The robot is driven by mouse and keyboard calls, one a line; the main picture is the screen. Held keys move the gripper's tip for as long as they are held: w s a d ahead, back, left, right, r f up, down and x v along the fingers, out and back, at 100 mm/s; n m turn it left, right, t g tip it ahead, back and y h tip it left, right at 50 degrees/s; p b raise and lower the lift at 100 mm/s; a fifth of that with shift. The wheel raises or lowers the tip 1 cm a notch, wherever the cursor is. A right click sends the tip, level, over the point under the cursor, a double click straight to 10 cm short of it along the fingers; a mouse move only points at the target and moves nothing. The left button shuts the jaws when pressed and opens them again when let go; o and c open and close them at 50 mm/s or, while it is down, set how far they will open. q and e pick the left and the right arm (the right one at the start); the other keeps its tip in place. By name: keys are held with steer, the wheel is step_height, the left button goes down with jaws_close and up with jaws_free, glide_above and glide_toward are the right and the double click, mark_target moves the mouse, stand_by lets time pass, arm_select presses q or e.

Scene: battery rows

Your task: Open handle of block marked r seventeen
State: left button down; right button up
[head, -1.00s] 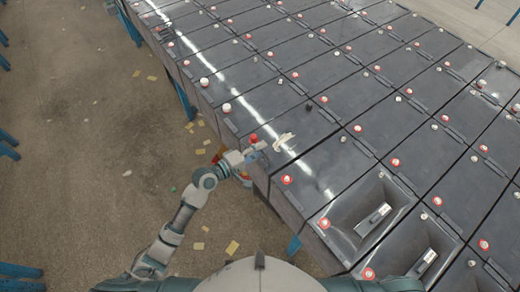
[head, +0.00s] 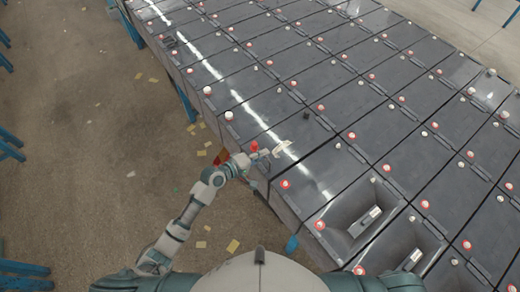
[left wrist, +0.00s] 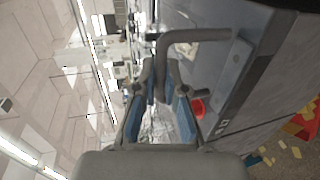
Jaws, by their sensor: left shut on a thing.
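My left gripper (head: 266,154) is at the near left edge of the battery rows, beside a red cap (head: 254,146). In the left wrist view its blue-padded fingers (left wrist: 165,95) are shut on a grey bent handle (left wrist: 195,36), whose bar runs up from the fingertips and bends right along the dark block (left wrist: 250,50). In the head view the dark block (head: 310,165) has a closed, flat top; a small pale piece (head: 281,148) shows just past the gripper. No block marking is readable, so I cannot tell which is r seventeen. My right gripper is not in view.
Two blocks at the near right have sunken tops with metal bars, one (head: 366,221) and another (head: 408,258). Red and white caps stand along the rows. A red cap (left wrist: 197,108) is close to my left fingers. The floor (head: 90,150) at left is open, with scattered yellow scraps.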

arm_select(q)
steer(key=shift+s+d+f+g, duration=0.15)
steer(key=shift+d+f+g, duration=0.2)
steer(key=shift+f, duration=0.2)
steer(key=c, duration=1.2)
jaws_free()
steer(key=shift+r, duration=0.25)
steer(key=v, duration=1.2)
steer(key=shift+s+d, duration=0.1)
